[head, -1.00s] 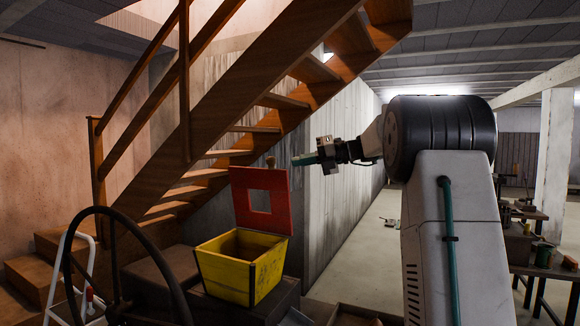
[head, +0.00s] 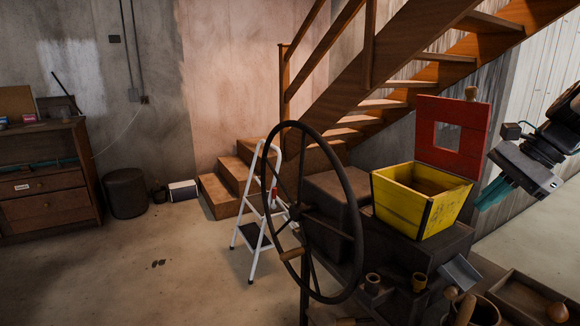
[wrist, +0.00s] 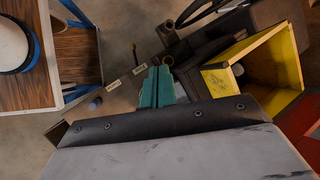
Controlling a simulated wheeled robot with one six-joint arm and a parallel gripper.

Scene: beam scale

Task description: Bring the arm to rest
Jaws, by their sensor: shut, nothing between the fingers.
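My gripper (head: 494,192) is at the right edge of the head view, with its teal fingers together and pointing down and left. It is just right of the yellow box (head: 408,208) and its raised red panel (head: 453,155). I cannot tell from the head view how far apart they are in depth. In the wrist view the teal fingers (wrist: 157,88) are closed with nothing between them. The yellow box (wrist: 286,62) is to their right there, with a small grey round thing inside. Most of my arm is outside the head view.
A large dark handwheel (head: 359,235) stands in front, left of the box. A white stepladder (head: 256,258) and wooden stairs (head: 235,172) are behind it. A wooden tray (head: 528,300) lies low at right. Open floor is at left.

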